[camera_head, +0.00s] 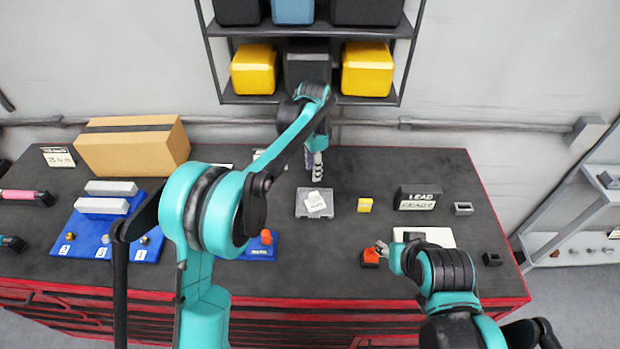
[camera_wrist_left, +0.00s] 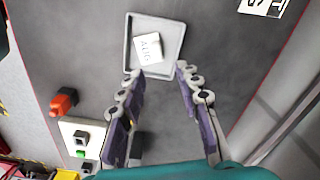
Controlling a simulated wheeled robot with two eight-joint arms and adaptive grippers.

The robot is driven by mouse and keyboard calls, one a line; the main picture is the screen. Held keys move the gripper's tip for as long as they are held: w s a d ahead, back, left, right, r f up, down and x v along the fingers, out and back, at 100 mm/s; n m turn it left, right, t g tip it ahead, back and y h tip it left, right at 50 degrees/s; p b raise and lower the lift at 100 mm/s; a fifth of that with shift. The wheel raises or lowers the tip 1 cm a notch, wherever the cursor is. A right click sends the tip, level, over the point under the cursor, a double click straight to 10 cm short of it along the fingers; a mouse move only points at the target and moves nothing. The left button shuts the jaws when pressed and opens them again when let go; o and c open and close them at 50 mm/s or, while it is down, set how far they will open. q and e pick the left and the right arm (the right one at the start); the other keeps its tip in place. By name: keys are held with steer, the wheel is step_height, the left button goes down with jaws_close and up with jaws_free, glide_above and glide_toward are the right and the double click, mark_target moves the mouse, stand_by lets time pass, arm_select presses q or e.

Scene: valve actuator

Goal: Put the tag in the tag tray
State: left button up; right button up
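The tag (camera_head: 317,200) is a small white card with dark lettering. It lies inside the shallow grey tag tray (camera_head: 300,213), and no finger touches it. In the left wrist view the tag (camera_wrist_left: 148,48) sits within the rim of the tray (camera_wrist_left: 178,42), slightly askew. My left gripper (camera_head: 314,167) is just behind the tray in the head view; in the left wrist view its fingers (camera_wrist_left: 160,72) are apart with nothing between them. My right gripper (camera_head: 381,247) is beside an orange object (camera_head: 370,257) near the front edge; its finger opening is unclear.
A yellow block (camera_head: 365,205) stands right of the tray, with a black "LEAD READY" block (camera_head: 417,197) farther right. A blue tray (camera_head: 262,250) lies nearer the front, partly behind my left arm. A cardboard box (camera_head: 130,147) stands at the back left.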

arm_select(q)
steer(key=s+a+r+n+t, duration=0.2)
steer(key=s+a+r+n, duration=0.25)
steer(key=s+a, duration=0.2)
steer(key=s+a+r+n+t, duration=0.25)
steer(key=s+a+r, duration=0.25)
steer(key=s, duration=0.3)
steer(key=s+a+f+n+t, duration=0.1)
steer(key=s+a+f+n, duration=0.1)
steer(key=s, duration=0.5)
steer(key=s+a+f+n+t, duration=0.1)
steer(key=s+a+f+n, duration=0.1)
steer(key=s, duration=0.4)
steer(key=a+n, duration=0.1)
steer(key=n, duration=0.1)
steer(key=shift+s+a+f+n+t, duration=0.2)
steer(key=shift+s+a+n+t, duration=0.1)
steer(key=shift+s+a+t, duration=0.05)
